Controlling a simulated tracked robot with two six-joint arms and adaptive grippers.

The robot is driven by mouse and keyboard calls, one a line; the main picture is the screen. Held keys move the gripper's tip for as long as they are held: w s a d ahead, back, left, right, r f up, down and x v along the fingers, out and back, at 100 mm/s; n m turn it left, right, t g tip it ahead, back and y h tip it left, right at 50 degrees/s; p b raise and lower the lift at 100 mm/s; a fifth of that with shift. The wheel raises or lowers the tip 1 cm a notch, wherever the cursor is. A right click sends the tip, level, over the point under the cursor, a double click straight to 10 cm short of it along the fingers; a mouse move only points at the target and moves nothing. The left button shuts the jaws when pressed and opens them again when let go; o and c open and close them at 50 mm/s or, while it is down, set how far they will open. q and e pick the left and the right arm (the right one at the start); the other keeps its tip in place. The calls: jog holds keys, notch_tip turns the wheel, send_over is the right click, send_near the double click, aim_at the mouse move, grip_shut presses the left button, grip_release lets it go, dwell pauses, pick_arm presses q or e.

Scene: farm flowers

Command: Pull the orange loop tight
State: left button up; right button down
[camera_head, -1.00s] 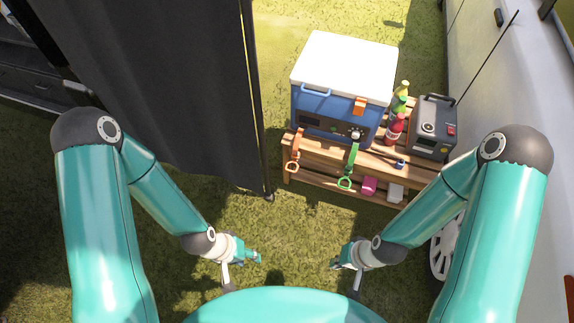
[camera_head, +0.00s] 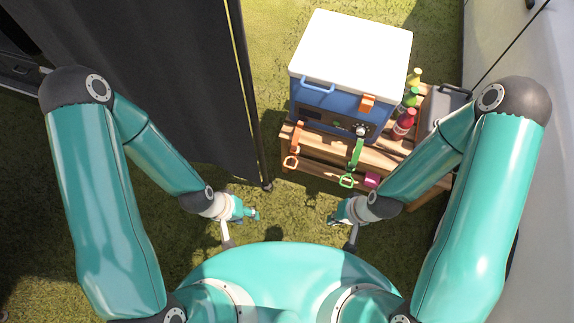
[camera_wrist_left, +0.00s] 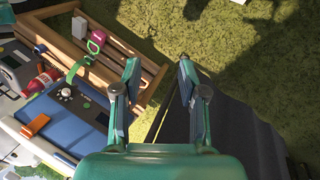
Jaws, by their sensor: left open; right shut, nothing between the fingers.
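The orange loop (camera_head: 291,161) hangs at the lower end of an orange strap (camera_head: 299,137) on the front left of the blue cooler (camera_head: 345,105). My left gripper (camera_head: 252,214) is open and empty, below and left of the loop and apart from it. I cannot make out the orange loop in that view. My right gripper (camera_head: 333,218) is shut and empty, below and right of the loop.
A green strap with a loop (camera_head: 347,180) hangs right of the orange one. The cooler stands on a wooden pallet bench (camera_head: 322,168) beside bottles (camera_head: 403,124) and a grey box (camera_head: 445,105). A dark curtain with a pole (camera_head: 250,100) stands left. Grass lies around the grippers.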

pick_arm(q)
jog(key=shift+o, duration=0.3)
jog(key=o, duration=0.3)
jog(key=shift+w+f, duration=0.1)
jog(key=shift+f, duration=0.1)
jog(key=shift+o, duration=1.2)
jog(key=w+f+m+t+b, duration=0.1)
jog(key=w+f+b, duration=0.2)
jog(key=f, duration=0.3)
jog(key=w+d+f+m+t+b, duration=0.1)
jog(key=w+f+t+b, duration=0.1)
jog(key=f+b, duration=0.3)
jog(key=shift+w+f+t, duration=0.3)
jog(key=shift+w+f, duration=0.2)
jog(key=shift+w, duration=0.15)
jog(key=m+t+h+b, duration=0.3)
jog(key=t+b, duration=1)
jog(key=b, duration=1.4)
send_near(290, 167)
jog(key=shift+y, duration=0.9)
jog(key=b+x, duration=0.1)
jog(key=x, duration=0.2)
jog(key=b+x, duration=0.1)
jog(key=x, duration=0.2)
jog(key=b+x, duration=0.1)
jog(key=x, duration=0.3)
jog(key=shift+d, duration=0.4)
